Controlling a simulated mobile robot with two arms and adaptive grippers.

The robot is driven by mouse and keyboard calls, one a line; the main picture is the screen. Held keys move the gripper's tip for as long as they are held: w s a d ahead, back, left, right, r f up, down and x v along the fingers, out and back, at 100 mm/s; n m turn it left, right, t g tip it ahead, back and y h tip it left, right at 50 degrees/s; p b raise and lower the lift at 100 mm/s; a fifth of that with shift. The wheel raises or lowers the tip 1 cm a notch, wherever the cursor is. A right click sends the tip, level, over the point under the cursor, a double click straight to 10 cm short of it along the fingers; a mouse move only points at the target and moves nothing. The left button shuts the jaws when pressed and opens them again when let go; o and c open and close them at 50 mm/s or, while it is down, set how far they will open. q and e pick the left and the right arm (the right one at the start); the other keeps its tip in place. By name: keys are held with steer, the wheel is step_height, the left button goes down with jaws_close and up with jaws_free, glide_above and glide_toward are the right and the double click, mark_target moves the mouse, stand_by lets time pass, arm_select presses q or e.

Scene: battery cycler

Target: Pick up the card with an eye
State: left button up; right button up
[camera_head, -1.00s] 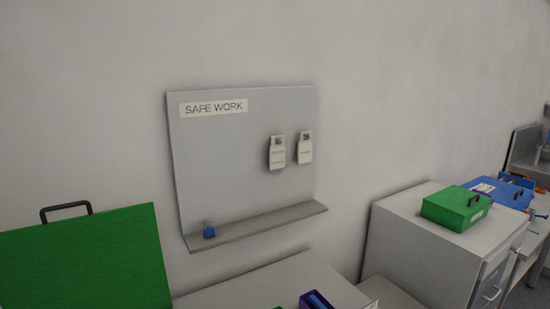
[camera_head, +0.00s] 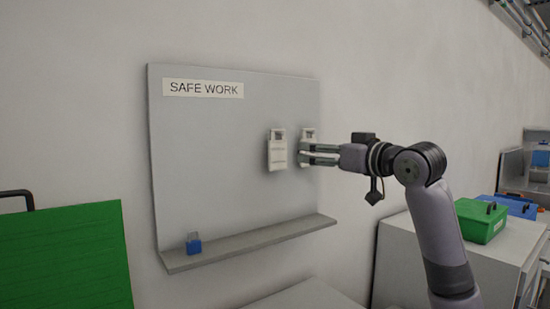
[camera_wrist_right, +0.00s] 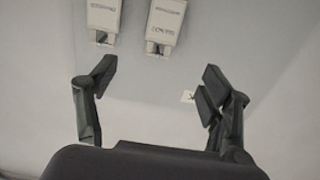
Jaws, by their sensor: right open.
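Two pale cards hang side by side on the grey board: a left card (camera_head: 278,153) and a right card (camera_head: 308,134). Each has a clip-like top with a dark opening; I cannot make out an eye picture on either. My right gripper (camera_head: 302,153) reaches in from the right and hides much of the right card. In the right wrist view, the gripper (camera_wrist_right: 156,76) is open with nothing between its fingers. That view also shows both cards, one at upper left (camera_wrist_right: 103,17) and one at upper centre (camera_wrist_right: 165,20), beyond the fingertips. My left gripper is not in view.
The grey board (camera_head: 215,150) carries a SAFE WORK label (camera_head: 203,89) and a ledge (camera_head: 255,240) with a blue padlock-like item (camera_head: 194,245). A large green panel (camera_head: 65,260) stands at left; a green box (camera_head: 480,220) sits on a pale cabinet at right.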

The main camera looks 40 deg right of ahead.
steer(key=p, duration=0.3)
glide_toward(278, 146)
steer(key=w, duration=0.1)
steer(key=w+p, duration=0.1)
steer(key=w, duration=0.2)
steer(key=shift+w+d+r, duration=0.1)
steer(key=shift+d+r, duration=0.05)
steer(key=shift+d, duration=0.2)
steer(key=w+p, duration=0.2)
steer(key=w, duration=0.2)
steer(key=shift+w+d+p, duration=0.15)
steer(key=shift+w+p, duration=0.15)
steer(key=shift+w, duration=0.15)
steer(key=shift+c, duration=0.5)
steer(key=c, duration=0.9)
steer(key=shift+o, duration=0.2)
